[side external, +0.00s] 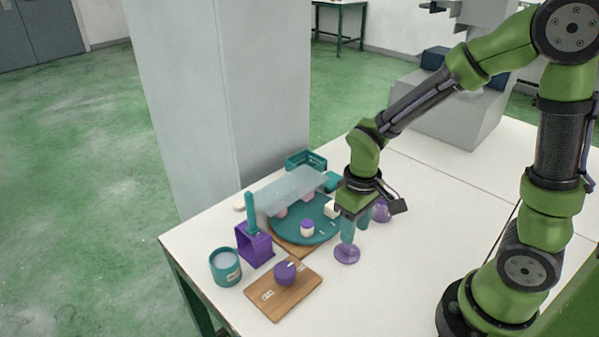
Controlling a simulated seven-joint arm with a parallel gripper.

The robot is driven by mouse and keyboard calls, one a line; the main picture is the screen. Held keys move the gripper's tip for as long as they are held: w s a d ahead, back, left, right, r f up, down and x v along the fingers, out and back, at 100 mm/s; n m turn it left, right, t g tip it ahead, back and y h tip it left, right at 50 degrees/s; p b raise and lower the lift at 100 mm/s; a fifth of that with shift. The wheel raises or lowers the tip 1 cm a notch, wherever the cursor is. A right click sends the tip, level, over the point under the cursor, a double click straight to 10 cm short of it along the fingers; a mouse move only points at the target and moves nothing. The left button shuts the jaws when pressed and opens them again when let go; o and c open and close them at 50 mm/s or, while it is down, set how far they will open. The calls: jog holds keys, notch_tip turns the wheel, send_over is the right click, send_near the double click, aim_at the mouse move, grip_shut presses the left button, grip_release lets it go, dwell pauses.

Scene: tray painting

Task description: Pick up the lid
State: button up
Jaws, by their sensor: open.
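No piece is clearly marked as the lid. A pale translucent rectangular sheet (288,187) lies tilted over the back of a teal round tray (290,236) and could be it. A purple round piece (285,273) on a wooden board (263,295) at the front is another lid-like thing. My gripper (356,230) points down at the right edge of the tray, apart from both pieces. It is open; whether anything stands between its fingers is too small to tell.
On the tray stands a white-and-purple cylinder (307,228). A purple holder (254,246) with a teal handle and a teal cup (225,267) are at left. A teal basket (306,161) is behind. Purple discs (347,254) lie near my gripper.

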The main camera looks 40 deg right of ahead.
aim_at(347, 251)
jog(key=shift+w+a+f, duration=0.1)
jog(key=shift+w+f, duration=0.1)
jog(key=shift+f, duration=1.2)
jog(key=shift+w+a+f, duration=0.1)
jog(key=shift+w+f, duration=0.05)
jog(key=shift+f, duration=1.2)
jog(key=shift+c, duration=0.4)
grip_shut()
